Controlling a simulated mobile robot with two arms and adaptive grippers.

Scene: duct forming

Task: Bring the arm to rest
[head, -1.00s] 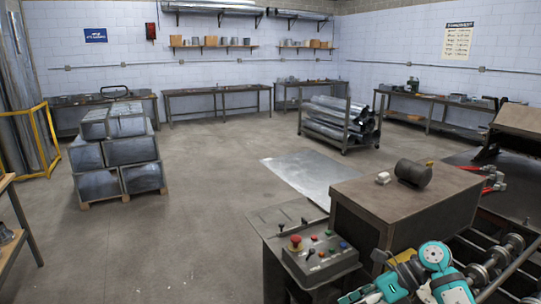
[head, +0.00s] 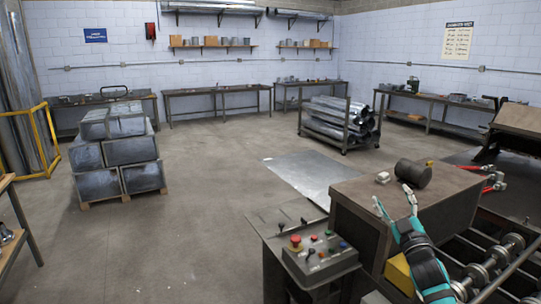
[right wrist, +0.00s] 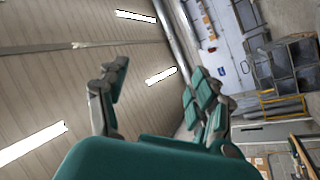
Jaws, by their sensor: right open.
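My right gripper (head: 395,202) rises from the bottom right of the head view, teal and grey, with its fingers pointing up. My left gripper is in neither view.
A control panel (head: 319,258) with a red button stands left of the arm. A dark cylinder (head: 413,172) and a small white object (head: 383,177) lie on the bench. Rollers (head: 490,268) are at lower right.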

